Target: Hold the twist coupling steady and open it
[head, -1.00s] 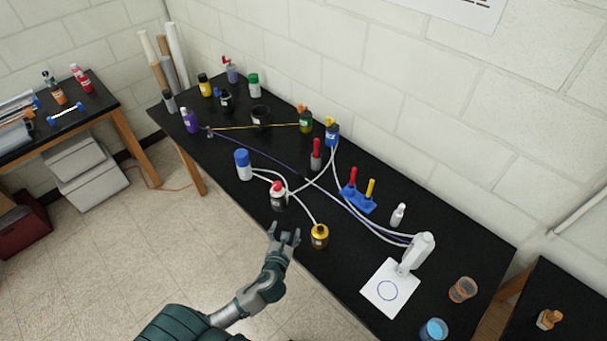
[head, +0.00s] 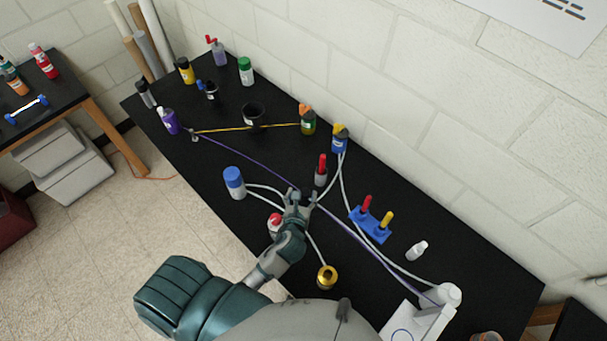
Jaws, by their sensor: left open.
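My left gripper (head: 300,195) is open over the middle of the black bench (head: 400,210), its fingers around or just above the place where white hoses (head: 263,187) and a purple cord (head: 240,158) meet. I cannot make out the twist coupling clearly; the gripper covers this spot. Another runs up to a blue bottle with a yellow top (head: 339,140), and one runs down to a gold can (head: 327,277). My right gripper is not in view.
A red-topped container (head: 274,222) stands partly behind my left wrist. A red-handled grey item (head: 321,170) stands just right of the fingers. A blue holder (head: 371,225) and a small white bottle (head: 417,250) are farther right. The back wall (head: 440,100) bounds the bench.

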